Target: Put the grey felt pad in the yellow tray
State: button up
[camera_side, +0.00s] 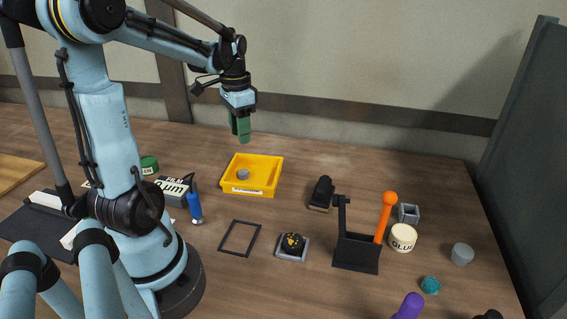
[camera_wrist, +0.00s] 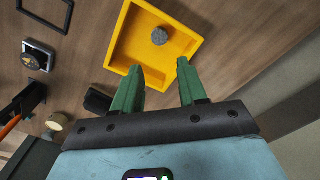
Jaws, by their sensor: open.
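The yellow tray (camera_side: 262,190) stands on the wooden table below my gripper, left of the picture's middle. A round grey felt pad (camera_side: 243,174) lies inside it, on its floor. In the wrist view the grey felt pad (camera_wrist: 159,36) is in the yellow tray (camera_wrist: 118,48), near its top wall. My gripper (camera_side: 241,136) has green fingers and hangs above the tray's back side. In the wrist view my gripper (camera_wrist: 158,84) is open with nothing between its fingers.
A blue bottle (camera_side: 195,205) and a film box (camera_side: 174,190) stand left of the tray. A black frame (camera_side: 239,238) lies in front. A glue pot (camera_side: 403,238) stands at the right.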

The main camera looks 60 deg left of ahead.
jog(key=w+d+r+t, duration=0.2)
jog(key=d+t, duration=0.5)
jog(key=d, duration=1.6)
